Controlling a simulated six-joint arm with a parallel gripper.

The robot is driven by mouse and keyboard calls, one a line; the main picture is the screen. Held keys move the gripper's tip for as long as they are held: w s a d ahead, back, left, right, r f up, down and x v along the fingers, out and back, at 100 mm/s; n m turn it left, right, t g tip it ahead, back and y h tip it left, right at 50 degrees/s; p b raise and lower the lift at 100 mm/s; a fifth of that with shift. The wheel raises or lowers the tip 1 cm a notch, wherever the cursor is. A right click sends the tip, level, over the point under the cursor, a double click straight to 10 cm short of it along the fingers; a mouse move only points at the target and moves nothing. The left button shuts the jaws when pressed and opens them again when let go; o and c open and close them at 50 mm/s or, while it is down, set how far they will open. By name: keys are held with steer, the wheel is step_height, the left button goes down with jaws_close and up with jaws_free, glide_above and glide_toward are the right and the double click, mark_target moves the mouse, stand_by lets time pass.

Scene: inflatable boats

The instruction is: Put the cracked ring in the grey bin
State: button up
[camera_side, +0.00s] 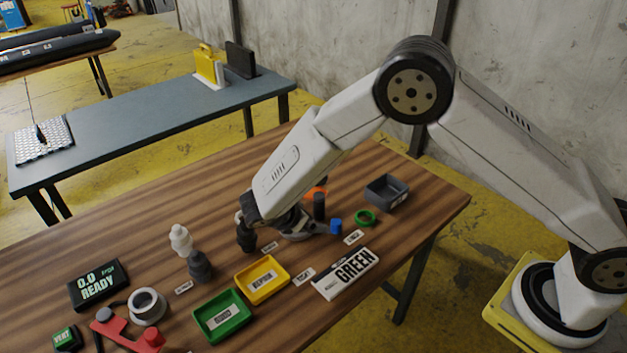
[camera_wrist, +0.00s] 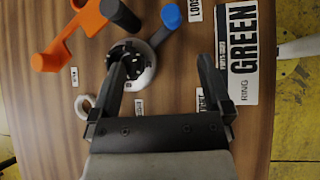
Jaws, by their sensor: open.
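My gripper (camera_wrist: 160,64) is open, with its fingers pointing down over the table; no object shows held between them. In the side view my gripper (camera_side: 290,222) partly hides what is below it. A round grey fitting with a dark centre (camera_wrist: 146,72) lies beneath and between the fingers, with a blue-tipped handle (camera_wrist: 170,16). A pale ring (camera_wrist: 85,107) lies left of the left finger. A green ring (camera_side: 366,217) lies flat near the grey bin (camera_side: 387,193). I cannot make out a crack on either ring. The grey bin stands upright at the table's far right.
A sign reading GREEN (camera_side: 346,274) lies at the right front. Yellow (camera_side: 285,287) and green (camera_side: 243,325) trays stand at the front. An orange tool (camera_wrist: 65,38) lies beside the fitting. White (camera_side: 181,240) and dark (camera_side: 200,266) bottles stand at left.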

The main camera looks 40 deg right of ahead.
steer(key=s+d+r+m+y, duration=0.4)
steer(key=s+d+r+m, duration=0.1)
steer(key=s+m, duration=0.3)
steer(key=s+d+r+m+t+y, duration=0.1)
steer(key=s+d+r+m+y, duration=0.4)
steer(key=s+m, duration=0.4)
steer(key=shift+s+d+m, duration=0.2)
steer(key=shift+d+m, duration=0.05)
steer(key=shift+m, duration=0.15)
steer(key=shift+r, duration=0.15)
steer(key=w+a+f+n, duration=0.2)
steer(key=w+n, duration=0.2)
steer(key=w, duration=0.4)
steer(key=w+a+f+n+g, duration=0.1)
steer(key=w+a+f+n, duration=0.2)
steer(key=w+n, duration=0.2)
steer(key=w+a+f+n+g, duration=0.1)
steer(key=w+a+f+n, duration=0.1)
steer(key=w, duration=0.9)
steer(key=shift+w+a+f+n, duration=0.35)
steer(key=shift+f+n, duration=0.4)
steer(key=shift+n, duration=0.65)
steer(key=shift+f, duration=0.1)
steer(key=shift+f, duration=1.2)
